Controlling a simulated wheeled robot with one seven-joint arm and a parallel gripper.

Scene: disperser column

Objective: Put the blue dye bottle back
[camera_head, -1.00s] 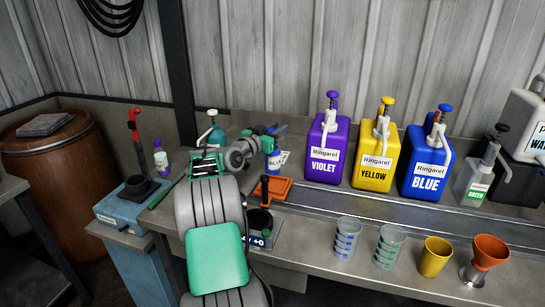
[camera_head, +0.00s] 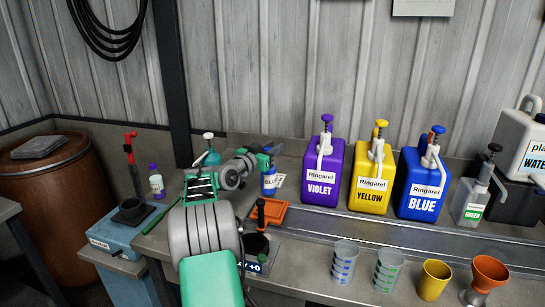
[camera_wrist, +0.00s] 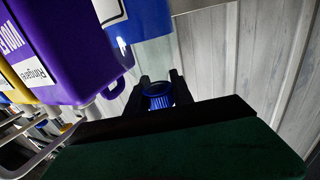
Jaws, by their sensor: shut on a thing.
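The blue dye bottle (camera_head: 269,183) is small, with a blue label, and is upright left of the violet container. In the wrist view its blue label (camera_wrist: 140,22) and blue ribbed cap (camera_wrist: 158,90) show close up. My gripper (camera_head: 268,154) is at the top of the bottle; its dark fingers (camera_wrist: 160,92) are shut around the cap end. I cannot tell whether the bottle's base touches the bench.
Violet (camera_head: 321,180), yellow (camera_head: 372,185) and blue (camera_head: 422,190) pump containers stand just right of the bottle. An orange tray (camera_head: 275,222) lies in front. A teal-bodied bottle (camera_head: 211,158) stands behind my arm. Cups (camera_head: 343,262) line the front right.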

